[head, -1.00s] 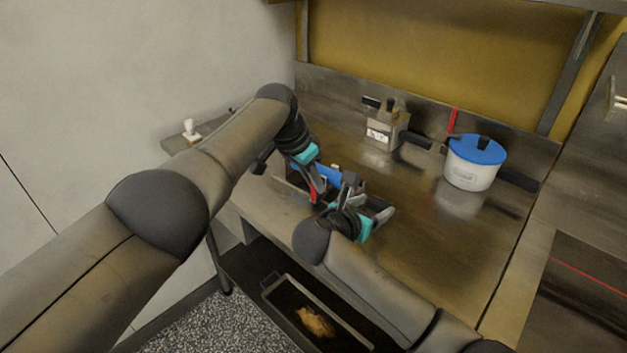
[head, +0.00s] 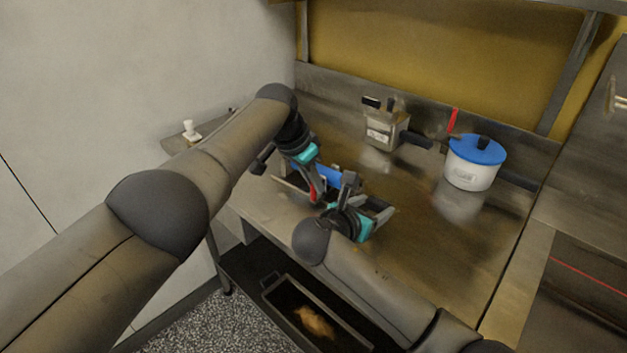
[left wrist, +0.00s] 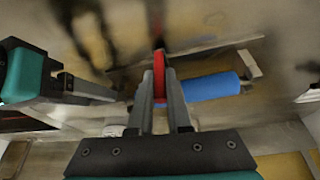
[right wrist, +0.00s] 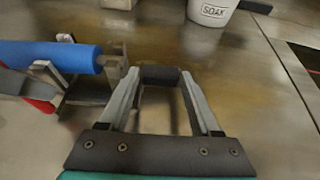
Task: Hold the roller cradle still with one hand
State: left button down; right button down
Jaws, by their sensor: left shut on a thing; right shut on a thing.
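The blue roller (head: 330,176) lies in the grey metal roller cradle (head: 288,186) on the steel bench. The roller shows in the left wrist view (left wrist: 212,86) and in the right wrist view (right wrist: 50,55). My left gripper (left wrist: 159,82) is shut on a thin red piece (left wrist: 159,66) beside the roller; the rest of that piece is hard to make out. My right gripper (right wrist: 160,78) is shut on a dark block (right wrist: 160,74) at the cradle's end, right of the roller. My arms and grippers hide part of the cradle in the head view.
A white pot with a blue lid (head: 474,162) stands at the right, and a metal box with dark handles (head: 386,130) stands at the back. A small white item (head: 190,130) sits at the far left. A tray (head: 320,320) lies below the bench. The bench's right front is clear.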

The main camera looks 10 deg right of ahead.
pick_arm(q)
jog(key=shift+s+d, duration=1.6)
jog(key=shift+d, duration=0.05)
jog(key=c, duration=0.9)
grip_release()
jog(key=shift+o, duration=0.3)
jog(key=shift+a+r, duration=0.1)
jog(key=shift+a+r, duration=0.1)
jog(key=shift+r, duration=0.15)
jog(key=v, duration=1.1)
jog(key=shift+r, duration=0.1)
